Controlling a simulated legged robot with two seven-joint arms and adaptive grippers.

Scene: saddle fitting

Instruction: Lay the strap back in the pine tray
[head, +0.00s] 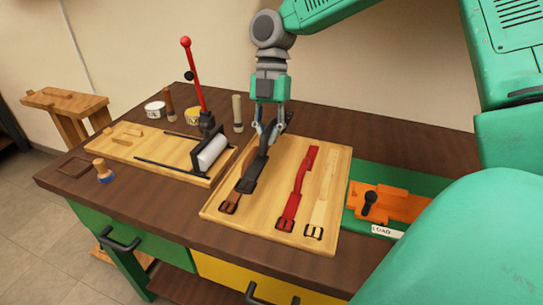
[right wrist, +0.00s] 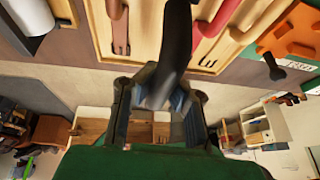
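My right gripper (head: 266,130) is above the back left part of the pine tray (head: 268,212), fingers pointing down. It is shut on a black strap (head: 252,175), which hangs down and slants toward the front left, its lower end over the tray. I cannot tell if that end touches the tray. In the right wrist view the black strap (right wrist: 177,42) runs up from between the fingers (right wrist: 167,98). A brown strap (head: 229,203), partly hidden by the black one, a red strap (head: 297,188) and a cream strap (head: 324,197) lie in the tray. My left gripper is not in view.
Left of the tray is a wooden board (head: 135,148) with a roller (head: 211,152) and a red-handled lever (head: 195,80). Tins and wooden-handled tools stand behind. To the right, an orange fixture (head: 388,203) sits on a green mat. The table's front strip is clear.

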